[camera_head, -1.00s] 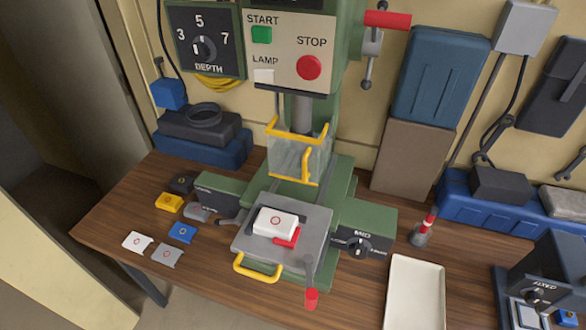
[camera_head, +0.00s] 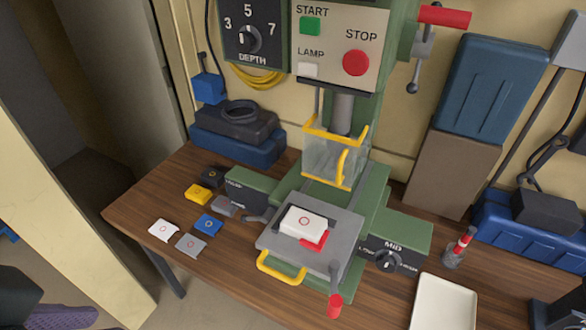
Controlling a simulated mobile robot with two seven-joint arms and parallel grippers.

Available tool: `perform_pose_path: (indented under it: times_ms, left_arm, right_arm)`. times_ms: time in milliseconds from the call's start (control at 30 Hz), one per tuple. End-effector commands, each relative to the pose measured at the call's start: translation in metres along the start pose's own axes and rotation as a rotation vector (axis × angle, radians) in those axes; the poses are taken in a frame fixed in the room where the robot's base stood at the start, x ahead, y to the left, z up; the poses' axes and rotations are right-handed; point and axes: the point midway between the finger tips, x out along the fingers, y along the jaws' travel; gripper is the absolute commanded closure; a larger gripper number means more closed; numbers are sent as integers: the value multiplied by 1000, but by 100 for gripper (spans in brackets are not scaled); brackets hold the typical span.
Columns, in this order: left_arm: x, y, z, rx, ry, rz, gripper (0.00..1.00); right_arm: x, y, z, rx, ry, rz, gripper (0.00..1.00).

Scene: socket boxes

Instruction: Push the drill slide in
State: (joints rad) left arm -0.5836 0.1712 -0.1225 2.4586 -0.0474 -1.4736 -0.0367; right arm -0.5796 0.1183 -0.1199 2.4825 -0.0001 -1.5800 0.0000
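The drill slide is a grey plate (camera_head: 280,239) on the green machine base, with a yellow pull handle (camera_head: 281,269) at its front edge. A white socket box (camera_head: 303,224) with a red ring mark lies on the plate, beside a red clamp piece (camera_head: 317,241). A lever with a red knob (camera_head: 335,306) hangs at the front right of the plate. The clear guard (camera_head: 335,158) with yellow edges stands behind the plate under the drill spindle (camera_head: 343,113). Neither gripper can be made out; a dark shape at the lower left edge is unclear.
Small white, grey, blue, yellow and dark box covers (camera_head: 191,243) lie left of the machine. A white tray (camera_head: 443,304) and a red-topped signal lamp (camera_head: 459,247) stand right. A MID knob (camera_head: 388,261) sits on the base. Free wooden table (camera_head: 220,280) shows in front left.

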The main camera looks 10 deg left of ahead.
Motion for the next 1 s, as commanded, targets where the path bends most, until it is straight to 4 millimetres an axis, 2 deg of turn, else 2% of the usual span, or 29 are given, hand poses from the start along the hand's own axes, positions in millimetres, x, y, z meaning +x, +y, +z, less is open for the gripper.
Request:
perform_pose_path:
  times_ms: [33,200,267,400,600,700,800,1000]
  left_arm:
    - [40,-6,9,53,36,-45,76]
    - [115,-34,5,300,207,-215,95]
    - [137,-40,2,398,269,-272,100]
    - [185,-46,-5,646,410,-391,100]
    - [244,-31,-9,1024,603,-519,100]
    - [264,-18,-7,1186,680,-556,100]
    - [276,-7,-4,1301,737,-576,100]
    - [280,1,-6,1391,785,-589,100]
  right_arm:
    - [38,-1,12,0,0,0,50]
    - [114,-4,38,0,-3,0,50]
    - [140,-5,46,0,-4,0,50]
    - [198,-7,65,0,-4,0,50]
    - [275,-10,90,0,-4,0,50]
    - [303,-10,99,0,-4,0,50]
    - [319,-11,104,-1,-4,0,50]
    - [326,-11,106,-2,-4,1,50]
